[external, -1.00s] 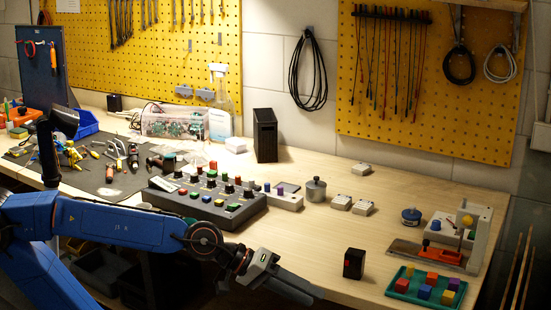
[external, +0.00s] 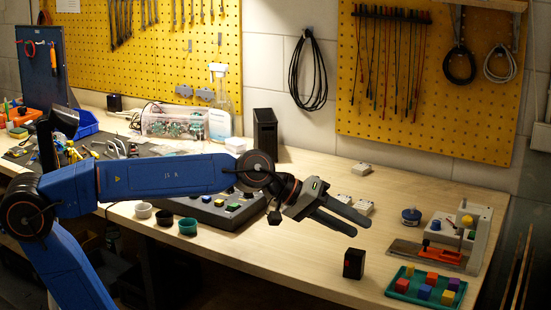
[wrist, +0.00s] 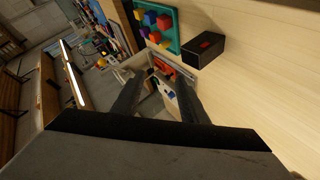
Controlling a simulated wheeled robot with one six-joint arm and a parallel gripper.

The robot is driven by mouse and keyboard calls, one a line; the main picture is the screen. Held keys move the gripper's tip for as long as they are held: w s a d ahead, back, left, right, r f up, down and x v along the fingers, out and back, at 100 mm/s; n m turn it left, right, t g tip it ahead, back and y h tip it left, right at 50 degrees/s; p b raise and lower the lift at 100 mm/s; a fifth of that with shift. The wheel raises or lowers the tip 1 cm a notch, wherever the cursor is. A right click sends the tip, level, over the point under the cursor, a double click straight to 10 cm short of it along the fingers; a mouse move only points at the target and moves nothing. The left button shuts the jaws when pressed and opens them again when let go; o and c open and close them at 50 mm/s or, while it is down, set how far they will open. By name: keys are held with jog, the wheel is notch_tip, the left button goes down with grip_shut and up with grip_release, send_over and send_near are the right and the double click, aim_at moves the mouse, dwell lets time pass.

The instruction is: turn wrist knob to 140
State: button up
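The dark control console (external: 218,214) sits on the bench in the external view. My blue arm covers much of it, including its rows of knobs. A few coloured buttons show on its near right part. I cannot make out the wrist knob or its setting. My gripper (external: 363,230) is raised to the right of the console, pointing right and down over the bench. Its two fingers are apart with nothing between them. In the wrist view my gripper (wrist: 157,92) also shows both fingers apart and empty. The console cannot be made out there.
A black box with a red mark (external: 354,263) stands below my gripper, also in the wrist view (wrist: 205,49). A green tray (external: 393,291) of coloured blocks and an orange-and-white fixture (external: 446,256) are right. Small bowls (external: 187,226) line the front edge.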

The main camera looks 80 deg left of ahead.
jog(key=s+a+r+m+g+y, duration=0.1)
jog(key=a+r+m+g+y, duration=0.15)
jog(key=a, duration=0.95)
jog(key=a+r+m+g+y, duration=0.1)
jog(key=a+r+m+g, duration=0.15)
jog(key=a, duration=0.85)
jog(key=s+a+r+g, duration=0.3)
jog(key=s+a, duration=0.7)
jog(key=s+a+r+g, duration=0.3)
jog(key=s+a+g, duration=0.1)
jog(key=s+a, duration=0.6)
jog(key=f, duration=1.7)
jog(key=shift+w+a, duration=0.15)
jog(key=shift+w, duration=0.15)
grip_shut()
